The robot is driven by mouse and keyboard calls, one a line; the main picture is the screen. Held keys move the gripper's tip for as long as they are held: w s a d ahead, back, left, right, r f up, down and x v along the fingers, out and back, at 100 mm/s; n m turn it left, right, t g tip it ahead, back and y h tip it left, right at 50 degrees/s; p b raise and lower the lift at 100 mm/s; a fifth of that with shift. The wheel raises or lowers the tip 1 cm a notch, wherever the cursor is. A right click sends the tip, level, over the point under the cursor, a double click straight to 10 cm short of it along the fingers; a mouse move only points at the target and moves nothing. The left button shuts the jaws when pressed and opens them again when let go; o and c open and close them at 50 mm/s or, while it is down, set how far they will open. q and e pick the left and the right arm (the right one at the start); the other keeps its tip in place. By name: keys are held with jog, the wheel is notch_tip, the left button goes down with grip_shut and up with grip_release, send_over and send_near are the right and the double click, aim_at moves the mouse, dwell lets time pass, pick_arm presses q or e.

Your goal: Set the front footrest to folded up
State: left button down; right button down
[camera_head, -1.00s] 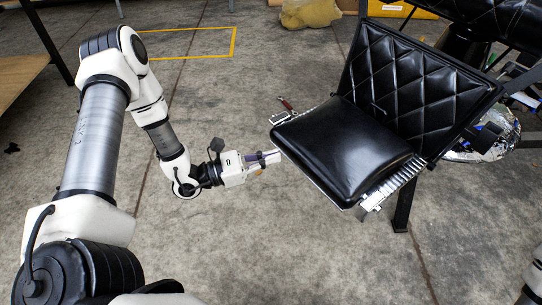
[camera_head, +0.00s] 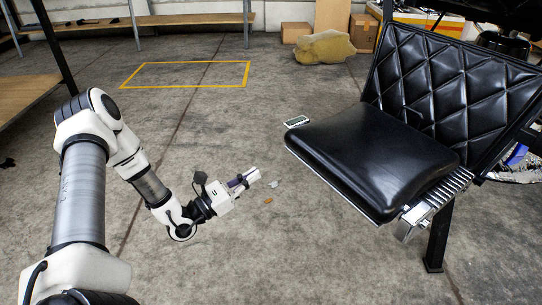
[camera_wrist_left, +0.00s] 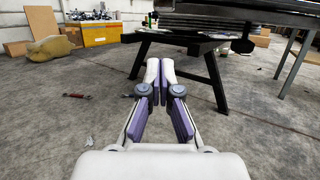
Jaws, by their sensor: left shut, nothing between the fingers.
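The black barber chair seat (camera_head: 370,160) has a silver front edge and a quilted backrest (camera_head: 450,85). I cannot make out the front footrest as a separate part. In the left wrist view the chair's dark underside (camera_wrist_left: 230,20) and black splayed legs (camera_wrist_left: 212,75) show ahead. My left gripper (camera_head: 254,174) is left of the seat's front edge, apart from it, at the end of a raised arm. Its two fingertips (camera_wrist_left: 160,70) are together with nothing between them. My right gripper is not in view.
A ribbed silver piece (camera_head: 440,195) juts out at the seat's right side. A wooden bench (camera_head: 45,93) stands at the left. A yellow floor outline (camera_head: 185,75), boxes (camera_head: 295,32) and a tan sack (camera_head: 324,48) lie farther back. The floor between is mostly clear.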

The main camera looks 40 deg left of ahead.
aim_at(281, 144)
pick_arm(q)
jog(key=w+d+r+b, duration=0.3)
jog(key=w+r+b, duration=0.2)
jog(key=w, duration=0.3)
jog(key=shift+w+d+r, duration=0.2)
jog(key=shift+w+r, duration=0.15)
jog(key=shift+r, duration=0.3)
